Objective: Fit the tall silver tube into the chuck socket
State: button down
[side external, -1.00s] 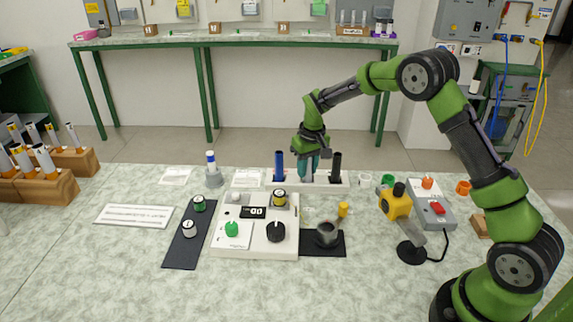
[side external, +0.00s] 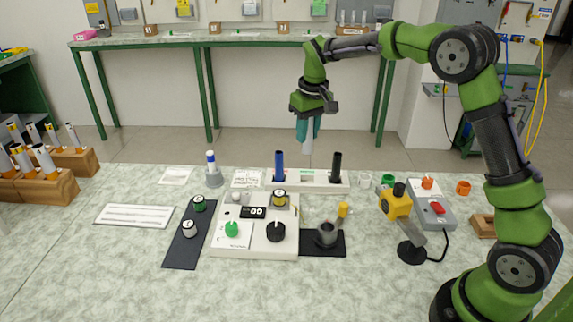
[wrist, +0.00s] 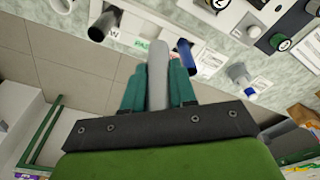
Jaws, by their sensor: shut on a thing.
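My gripper (side external: 308,128) is shut on the tall silver tube (side external: 308,146) and holds it upright in the air above the white rack (side external: 308,181). In the wrist view the silver tube (wrist: 158,75) stands out between the teal fingers (wrist: 158,92). A blue tube (side external: 279,165) and a black tube (side external: 335,166) stand in the rack, on either side of the space under the silver tube. The chuck socket (side external: 327,234) is a dark grey round holder on a black mat, nearer the camera and apart from the tube.
A white control panel (side external: 255,240) with knobs and a display sits left of the chuck. A yellow device on a stand (side external: 397,205) is to its right. A small yellow piece (side external: 343,209) stands behind the chuck. A blue-and-white bottle (side external: 211,168) stands left of the rack.

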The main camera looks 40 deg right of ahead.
jog(key=s+a+f+n, duration=0.25)
jog(key=s+a, duration=0.25)
jog(key=s, duration=0.3)
jog(key=s+a+f+n, duration=0.1)
jog(key=s+a+n, duration=0.35)
jog(key=s, duration=0.45)
jog(key=shift+y, duration=0.4)
jog(key=f, duration=0.7)
jog(key=shift+w+a+f, duration=0.1)
jog(key=shift+w, duration=0.1)
jog(key=shift+f, duration=0.2)
jog(key=shift+f, duration=0.1)
jog(key=c, duration=0.9)
grip_release()
